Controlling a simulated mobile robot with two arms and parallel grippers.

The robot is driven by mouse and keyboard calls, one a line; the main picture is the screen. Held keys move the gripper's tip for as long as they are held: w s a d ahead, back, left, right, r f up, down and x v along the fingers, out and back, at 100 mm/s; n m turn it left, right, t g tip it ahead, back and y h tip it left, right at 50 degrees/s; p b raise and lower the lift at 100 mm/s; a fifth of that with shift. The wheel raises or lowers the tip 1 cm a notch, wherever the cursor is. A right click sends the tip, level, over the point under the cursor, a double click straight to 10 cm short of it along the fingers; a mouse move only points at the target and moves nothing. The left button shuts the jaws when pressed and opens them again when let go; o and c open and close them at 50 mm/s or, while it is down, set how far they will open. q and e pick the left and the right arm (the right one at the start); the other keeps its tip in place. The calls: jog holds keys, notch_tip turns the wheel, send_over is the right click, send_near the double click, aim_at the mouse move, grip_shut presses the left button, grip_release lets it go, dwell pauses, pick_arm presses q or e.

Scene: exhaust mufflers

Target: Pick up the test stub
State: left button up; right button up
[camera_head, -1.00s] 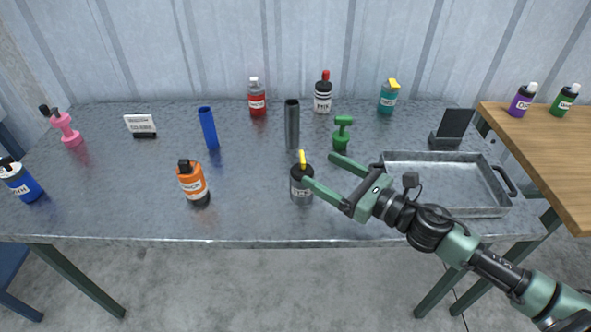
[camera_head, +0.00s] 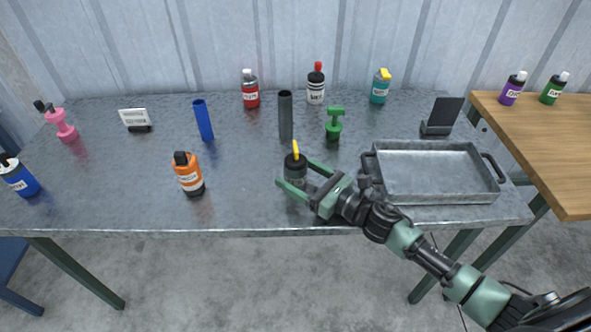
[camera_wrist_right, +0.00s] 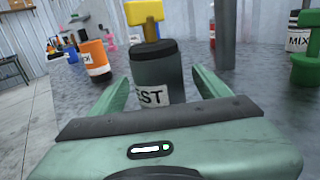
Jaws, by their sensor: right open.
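The test stub is a dark grey cylinder (camera_head: 295,166) with a black top and a yellow T-shaped piece on it. It stands upright near the front middle of the steel table. In the right wrist view the stub (camera_wrist_right: 158,76) is straight ahead, its white label partly hidden and reading "EST". My right gripper (camera_head: 296,174) is open and low over the table, with one green finger on each side of the stub. In the wrist view the gripper (camera_wrist_right: 163,88) shows a gap between each finger and the stub. My left gripper is not in view.
An orange bottle (camera_head: 188,174) stands left of the stub. A dark grey tube (camera_head: 285,118) and a green T-handled piece (camera_head: 333,124) stand behind it. An empty metal tray (camera_head: 435,198) lies to the right. The table front left of the gripper is clear.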

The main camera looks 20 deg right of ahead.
jog(key=shift+w+a, duration=0.3)
jog(key=shift+w, duration=0.15)
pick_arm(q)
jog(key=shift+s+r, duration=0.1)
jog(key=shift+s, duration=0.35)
pick_arm(e)
jog(key=c, duration=1.6)
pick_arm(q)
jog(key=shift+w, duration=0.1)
pick_arm(e)
jog(key=shift+o, duration=0.2)
